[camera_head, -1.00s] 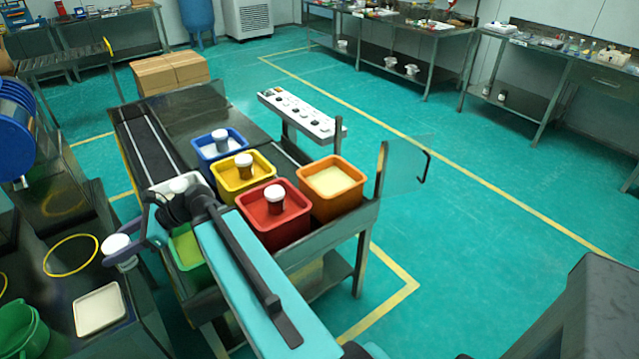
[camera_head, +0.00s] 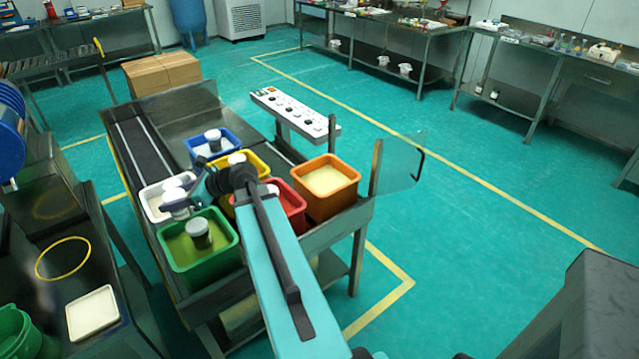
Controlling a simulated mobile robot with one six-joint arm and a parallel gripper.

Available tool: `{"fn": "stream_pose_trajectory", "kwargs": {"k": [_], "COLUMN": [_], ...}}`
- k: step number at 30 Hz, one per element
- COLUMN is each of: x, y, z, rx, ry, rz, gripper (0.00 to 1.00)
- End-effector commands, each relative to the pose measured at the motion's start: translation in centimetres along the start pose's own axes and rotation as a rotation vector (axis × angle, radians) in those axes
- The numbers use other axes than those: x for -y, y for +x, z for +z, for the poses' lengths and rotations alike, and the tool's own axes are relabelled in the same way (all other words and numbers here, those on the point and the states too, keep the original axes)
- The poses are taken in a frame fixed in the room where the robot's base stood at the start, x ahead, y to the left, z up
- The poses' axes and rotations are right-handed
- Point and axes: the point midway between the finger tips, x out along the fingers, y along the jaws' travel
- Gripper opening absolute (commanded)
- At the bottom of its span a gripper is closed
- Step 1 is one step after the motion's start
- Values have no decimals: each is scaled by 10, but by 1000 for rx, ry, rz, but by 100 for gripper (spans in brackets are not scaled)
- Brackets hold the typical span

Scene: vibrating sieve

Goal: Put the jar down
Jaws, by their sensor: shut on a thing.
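The held jar (camera_head: 177,204), with a white lid, is in my gripper (camera_head: 172,207), which is shut on it. It is over the near right part of the white bin (camera_head: 150,207), close to the green bin (camera_head: 224,262). I cannot tell whether it touches anything below. Another white-lidded jar (camera_head: 172,183) shows just behind it at the white bin. My wrist and arm cover part of the yellow and red bins. A grey jar with a white lid (camera_head: 199,231) stands in the green bin.
A blue bin (camera_head: 228,158), yellow bin (camera_head: 262,166), red bin (camera_head: 296,222) and orange bin (camera_head: 338,207) stand on the sieve table. A white control panel (camera_head: 293,115) is behind them. A side bench at left holds a white tray (camera_head: 93,312) and a yellow ring (camera_head: 63,258).

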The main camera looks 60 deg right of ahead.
Motion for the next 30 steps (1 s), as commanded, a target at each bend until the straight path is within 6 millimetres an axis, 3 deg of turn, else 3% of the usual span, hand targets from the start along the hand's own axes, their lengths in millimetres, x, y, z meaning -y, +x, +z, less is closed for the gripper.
{"fn": "stream_pose_trajectory", "kwargs": {"k": [1, 14, 21, 30], "x": [17, 136, 197, 260], "y": [-8, -91, -152, -237], "z": [-4, -42, -69, -105], "rx": [0, -2, 3, 13], "ry": [14, 136, 203, 283], "rz": [-33, -301, -458, -650], "gripper": [25, 25, 25, 25]}}
